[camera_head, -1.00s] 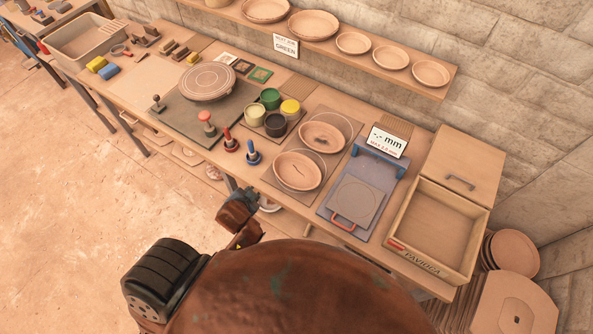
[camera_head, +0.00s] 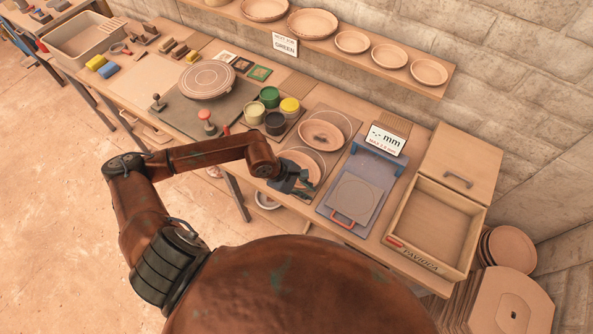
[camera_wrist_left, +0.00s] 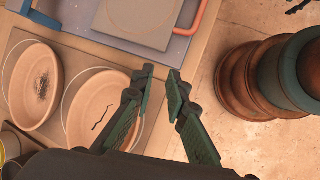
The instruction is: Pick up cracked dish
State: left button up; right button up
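A round clay dish with a dark, jagged crack (camera_wrist_left: 103,112) lies on the near circle of the two-circle mat (camera_head: 319,112). In the head view this cracked dish (camera_head: 296,157) is partly hidden by my left gripper (camera_head: 303,183). A second dish with a dark smudge (camera_head: 321,135) lies on the far circle; it also shows in the left wrist view (camera_wrist_left: 33,88). In the left wrist view my left gripper (camera_wrist_left: 163,78) is open and empty, fingertips apart. The cracked dish is left of both fingers, not between them. My right gripper is not in view.
Right of the mat is a blue-grey gauge plate (camera_head: 338,207) with a red handle and a "mm" display (camera_head: 387,142). A wooden tray (camera_head: 443,229) stands further right. Paint pots (camera_head: 275,124) stand left of the mat. A shelf of dishes (camera_head: 390,72) runs behind.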

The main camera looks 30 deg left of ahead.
pick_arm(q)
jog(key=a+f+y, duration=0.1)
jog(key=a, duration=0.3)
jog(key=w+a+f+m+y, duration=0.1)
jog(key=a+y, duration=0.1)
jog(key=a, duration=0.1)
jog(key=w+a+f+y, duration=0.1)
jog(key=a+f, duration=0.1)
jog(key=a, duration=0.2)
jog(key=shift+w+a+f+m+p, duration=0.1)
jog(key=shift+w+a+m+p, duration=0.15)
jog(key=shift+a+m+p, duration=0.05)
jog(key=x, duration=0.2)
jog(key=p+x, duration=0.1)
jog(key=x, duration=0.1)
jog(key=shift+d+f, duration=0.1)
jog(key=shift+d, duration=0.15)
jog(key=shift+w+f, duration=0.2)
jog(key=shift+f, duration=0.25)
grip_shut()
jog(key=shift+r, duration=0.15)
